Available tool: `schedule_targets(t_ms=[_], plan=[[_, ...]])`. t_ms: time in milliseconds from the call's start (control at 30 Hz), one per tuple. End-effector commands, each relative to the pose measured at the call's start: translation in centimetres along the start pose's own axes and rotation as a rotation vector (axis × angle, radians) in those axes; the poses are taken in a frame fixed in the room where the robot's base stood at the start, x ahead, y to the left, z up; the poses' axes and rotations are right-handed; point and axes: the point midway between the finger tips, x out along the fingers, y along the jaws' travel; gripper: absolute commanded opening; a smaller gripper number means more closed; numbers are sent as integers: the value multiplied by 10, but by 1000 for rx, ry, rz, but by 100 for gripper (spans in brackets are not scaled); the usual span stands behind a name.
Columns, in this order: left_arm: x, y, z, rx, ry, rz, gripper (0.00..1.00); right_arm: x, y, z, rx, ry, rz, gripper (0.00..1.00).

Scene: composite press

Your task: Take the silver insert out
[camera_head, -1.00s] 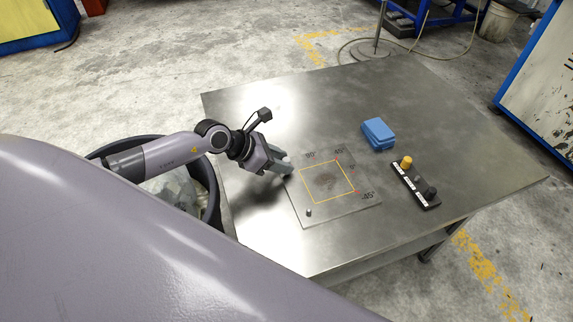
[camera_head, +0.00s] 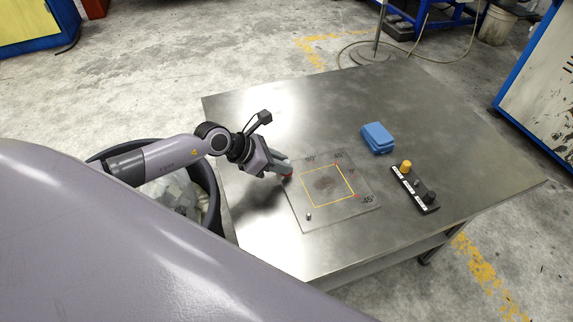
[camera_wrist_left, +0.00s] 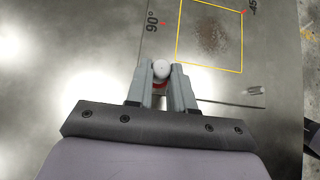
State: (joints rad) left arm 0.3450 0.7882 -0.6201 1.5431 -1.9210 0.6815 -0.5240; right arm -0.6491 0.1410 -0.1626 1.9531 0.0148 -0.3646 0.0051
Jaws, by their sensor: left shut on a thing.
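My left gripper (camera_head: 285,172) is at the left edge of the marked plate (camera_head: 345,213). In the left wrist view its fingers (camera_wrist_left: 161,88) are closed around a small pale round-headed piece (camera_wrist_left: 161,69) with red just below its head. I cannot tell whether this piece is the silver insert or whether it is clear of the plate. A small silver peg (camera_head: 308,216) stands near the plate's front corner; it also shows in the left wrist view (camera_wrist_left: 254,91), apart from the fingers. My right gripper is not in view.
The plate lies on a metal table (camera_head: 300,106). A blue box (camera_head: 377,138) and a black block with a yellow knob (camera_head: 406,165) are to its right. A dark bin (camera_head: 213,190) stands at the table's left, under my left arm. The table's back is clear.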

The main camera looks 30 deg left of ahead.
Motion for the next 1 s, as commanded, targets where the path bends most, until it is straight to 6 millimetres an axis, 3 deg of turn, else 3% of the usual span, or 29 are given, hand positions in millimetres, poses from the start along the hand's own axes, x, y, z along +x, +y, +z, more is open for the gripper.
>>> schedule_targets(t_ms=[1000], plan=[[-32,0,35,1,-1,0,0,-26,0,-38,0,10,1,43]])
